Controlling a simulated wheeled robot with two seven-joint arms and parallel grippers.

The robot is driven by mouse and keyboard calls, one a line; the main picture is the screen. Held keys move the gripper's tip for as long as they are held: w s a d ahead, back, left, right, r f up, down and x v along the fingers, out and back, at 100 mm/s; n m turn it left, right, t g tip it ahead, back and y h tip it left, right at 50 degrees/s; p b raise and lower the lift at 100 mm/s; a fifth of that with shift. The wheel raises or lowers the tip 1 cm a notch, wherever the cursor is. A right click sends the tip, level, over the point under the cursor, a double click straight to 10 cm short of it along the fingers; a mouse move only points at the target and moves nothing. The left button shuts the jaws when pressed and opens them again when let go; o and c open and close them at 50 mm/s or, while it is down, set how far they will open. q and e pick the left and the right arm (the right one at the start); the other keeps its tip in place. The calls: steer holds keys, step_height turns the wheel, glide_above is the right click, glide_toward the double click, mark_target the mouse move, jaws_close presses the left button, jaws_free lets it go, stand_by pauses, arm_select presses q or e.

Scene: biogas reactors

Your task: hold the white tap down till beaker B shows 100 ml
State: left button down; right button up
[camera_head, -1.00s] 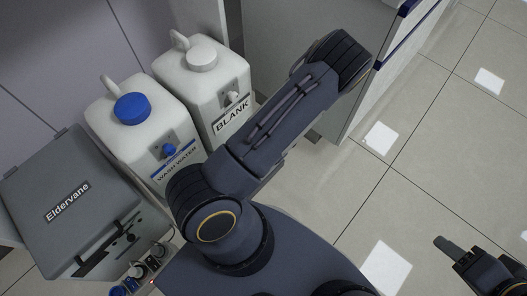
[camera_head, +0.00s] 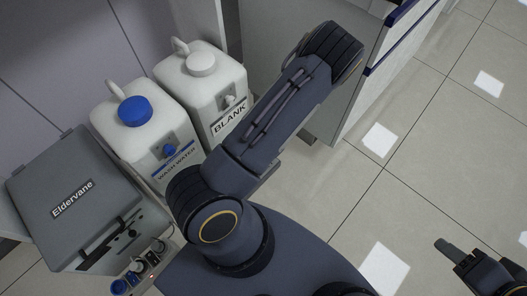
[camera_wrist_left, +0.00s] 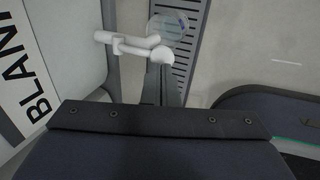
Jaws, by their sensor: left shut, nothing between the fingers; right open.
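The white tap (camera_head: 230,99) is on the front of the white BLANK container (camera_head: 203,84). In the left wrist view the tap (camera_wrist_left: 128,44) reaches right from the container to a rounded end. A clear round beaker (camera_wrist_left: 168,24) is just beyond that end; its label and level cannot be read. My left gripper (camera_wrist_left: 160,66) is shut and empty, its fingertips at the tap's rounded end; I cannot tell if they touch. In the head view it is hidden behind my left arm. My right gripper (camera_head: 447,248) is open at the lower right, over the floor, far from the tap.
The WASH WATER container (camera_head: 132,142) with a blue cap and blue tap stands left of BLANK. A grey Eldervane case (camera_head: 75,195) is at the far left. A grey slotted grate (camera_wrist_left: 188,70) runs under the beaker. Tiled floor on the right is clear.

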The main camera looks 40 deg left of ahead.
arm_select(q)
steer(key=a+p+v, duration=0.1)
steer(key=p+v, duration=0.4)
steer(key=v, duration=0.5)
steer(key=shift+a+r, duration=0.25)
steer(key=shift+r, duration=0.35)
arm_select(e)
step_height(320, 180, up, 6)
steer(key=shift+d, duration=0.25)
